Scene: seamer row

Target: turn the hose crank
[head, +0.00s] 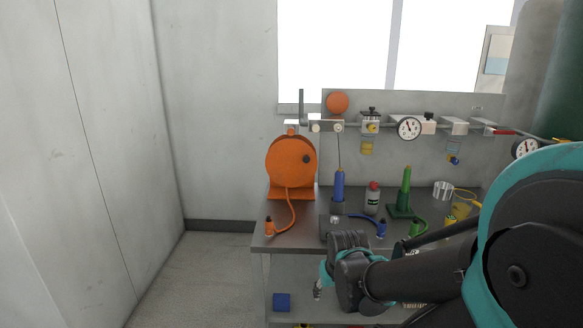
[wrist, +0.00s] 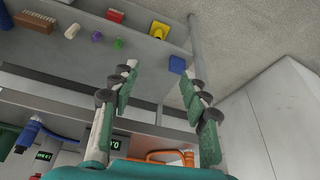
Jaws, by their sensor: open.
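An orange hose reel (head: 290,162) stands on the left end of the bench, with a small dark knob (head: 306,159) on its face, which looks like the crank. An orange hose (head: 291,208) runs from the reel down to the bench top; an orange curved piece, probably this hose, shows low in the wrist view (wrist: 165,155). My gripper (head: 318,290) is low in front of the bench, well below the reel and apart from it. In the wrist view its two green-padded fingers (wrist: 158,72) are spread, with nothing between them. The crank is not clear in the wrist view.
The bench (head: 285,245) also holds a blue tool (head: 338,186), a grey bottle (head: 372,198) and a green tool (head: 405,190). Gauges (head: 409,128) hang on a rail behind. A blue box (head: 282,302) lies on the lower shelf. The floor (head: 205,275) left of the bench is clear.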

